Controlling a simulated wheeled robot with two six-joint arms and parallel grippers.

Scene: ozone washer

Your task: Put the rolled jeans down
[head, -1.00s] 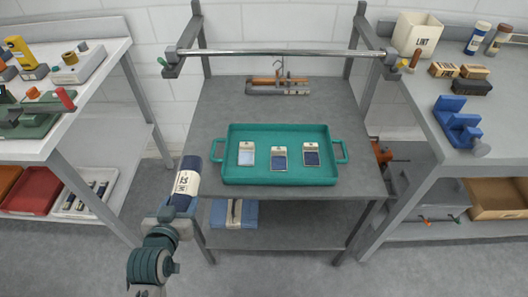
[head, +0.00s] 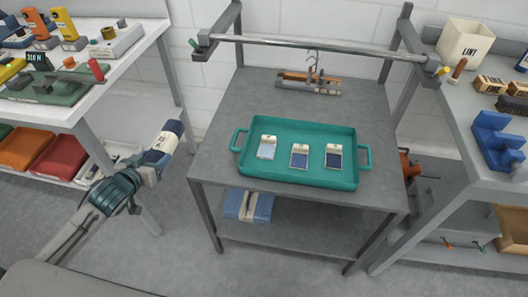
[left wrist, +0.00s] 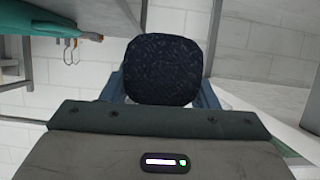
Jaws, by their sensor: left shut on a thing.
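The rolled jeans (head: 163,143) are a dark blue roll with a pale labelled band, held tilted in the air in the gap between the left bench and the middle table. My left gripper (head: 149,166) is shut on their lower end. In the left wrist view the dark blue end of the rolled jeans (left wrist: 162,69) fills the space between the fingers. My right gripper is not in view.
The grey middle table (head: 215,150) carries a teal tray (head: 300,179) with three tagged fabric swatches. A rail (head: 320,52) spans above it. Folded jeans (head: 248,206) lie on its lower shelf. The left bench (head: 130,55) holds tools, with red and orange bins below.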

